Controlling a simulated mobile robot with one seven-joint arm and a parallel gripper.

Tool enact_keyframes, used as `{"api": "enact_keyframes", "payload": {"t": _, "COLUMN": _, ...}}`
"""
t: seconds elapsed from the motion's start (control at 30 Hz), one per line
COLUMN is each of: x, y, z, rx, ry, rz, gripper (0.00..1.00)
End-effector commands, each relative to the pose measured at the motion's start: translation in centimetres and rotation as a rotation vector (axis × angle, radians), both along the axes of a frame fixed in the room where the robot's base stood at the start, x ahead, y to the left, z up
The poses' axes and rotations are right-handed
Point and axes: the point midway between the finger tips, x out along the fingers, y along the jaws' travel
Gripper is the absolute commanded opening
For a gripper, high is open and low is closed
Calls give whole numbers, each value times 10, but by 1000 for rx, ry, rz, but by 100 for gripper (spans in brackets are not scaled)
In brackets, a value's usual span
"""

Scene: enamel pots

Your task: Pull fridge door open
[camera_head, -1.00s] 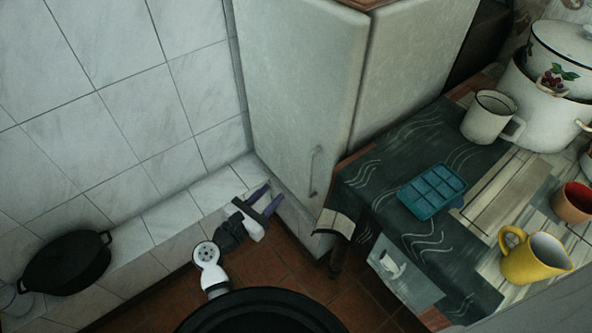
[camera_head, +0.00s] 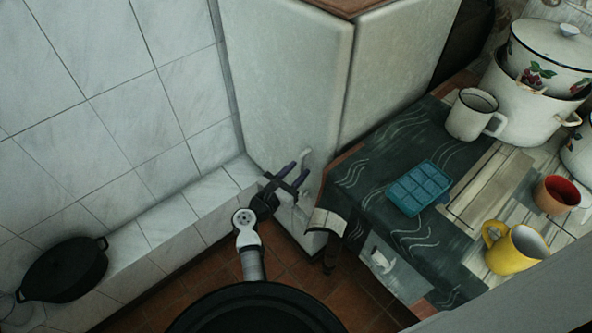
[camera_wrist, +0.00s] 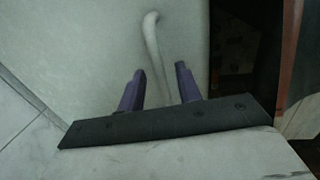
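The pale grey-white fridge door (camera_head: 285,85) faces the floor at the left of the fridge and looks shut. Its slim upright handle (camera_head: 305,156) sits low near the door's right edge. My gripper (camera_head: 297,171) is in front of the handle with its two dark purple fingers apart. In the wrist view the handle (camera_wrist: 152,38) runs down between the fingertips of my gripper (camera_wrist: 159,68), with a gap on each side. I cannot tell how deep the handle sits between the fingers. The handle's lower part is partly hidden in the head view.
A table with a dark patterned cloth (camera_head: 375,165) stands close right of the door, its cloth corner hanging near the handle. It bears a blue ice tray (camera_head: 419,188), mugs and pots. A tiled ledge (camera_head: 165,235) with a black pot (camera_head: 65,270) runs along the left wall.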

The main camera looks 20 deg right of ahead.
Motion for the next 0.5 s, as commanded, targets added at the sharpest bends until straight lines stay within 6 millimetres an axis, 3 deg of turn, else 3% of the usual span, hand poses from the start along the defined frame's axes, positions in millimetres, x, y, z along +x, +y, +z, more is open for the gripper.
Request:
{"api": "enact_keyframes", "payload": {"t": 0.3, "x": 1, "y": -2, "z": 0, "rx": 0, "ry": 0, "rz": 0, "gripper": 33}}
{"api": "enact_keyframes", "payload": {"t": 0.5, "x": 1, "y": -2, "z": 0, "rx": 0, "ry": 0, "rz": 0, "gripper": 7}}
